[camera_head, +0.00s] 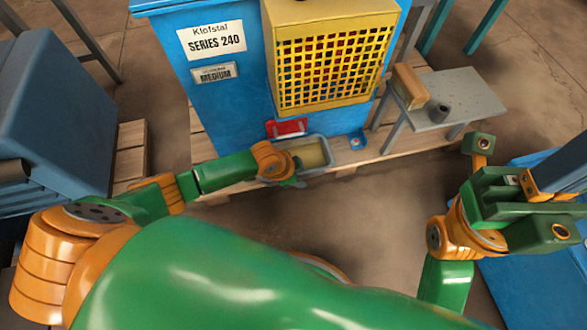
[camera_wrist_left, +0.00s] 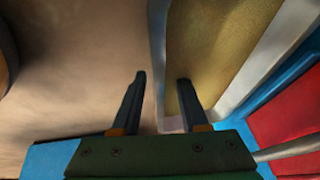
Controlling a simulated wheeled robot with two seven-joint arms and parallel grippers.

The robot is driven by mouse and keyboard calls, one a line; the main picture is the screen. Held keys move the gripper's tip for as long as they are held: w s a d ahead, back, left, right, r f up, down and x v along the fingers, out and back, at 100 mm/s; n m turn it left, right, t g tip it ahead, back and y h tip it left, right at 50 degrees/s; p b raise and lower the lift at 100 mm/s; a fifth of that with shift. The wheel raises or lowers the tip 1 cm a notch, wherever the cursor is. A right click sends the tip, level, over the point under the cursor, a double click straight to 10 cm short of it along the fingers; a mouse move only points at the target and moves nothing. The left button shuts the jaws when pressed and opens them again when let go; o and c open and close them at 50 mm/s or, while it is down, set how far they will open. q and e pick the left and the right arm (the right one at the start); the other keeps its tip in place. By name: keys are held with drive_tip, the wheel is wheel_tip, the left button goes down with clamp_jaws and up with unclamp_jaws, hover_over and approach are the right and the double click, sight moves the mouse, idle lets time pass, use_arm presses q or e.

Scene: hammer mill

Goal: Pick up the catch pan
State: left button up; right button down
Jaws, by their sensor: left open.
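The catch pan (camera_head: 328,150) is a grey, rimmed pan with tan, grainy material inside, at the foot of the blue mill. My left gripper (camera_head: 298,168) is at its near left side and hides part of it. In the left wrist view the pan's grey wall (camera_wrist_left: 157,35) runs up between my two open fingers (camera_wrist_left: 160,88). One finger appears over the floor side, the other over the tan material. I cannot tell whether they touch the pan. My right gripper (camera_head: 505,200) is at the right, away from the pan; its jaw opening is unclear.
The blue mill (camera_head: 225,100) with a yellow grille (camera_head: 330,65) stands behind the pan. A red part (camera_head: 287,128) sits just above the pan. A grey table (camera_head: 455,98) with a tan block stands to the right. Bare floor (camera_head: 370,190) lies in front.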

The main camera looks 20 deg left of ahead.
use_arm(q)
drive_tip(key=shift+r, duration=0.1)
clamp_jaws()
drive_tip(key=shift+w, duration=0.1)
idle(1.2)
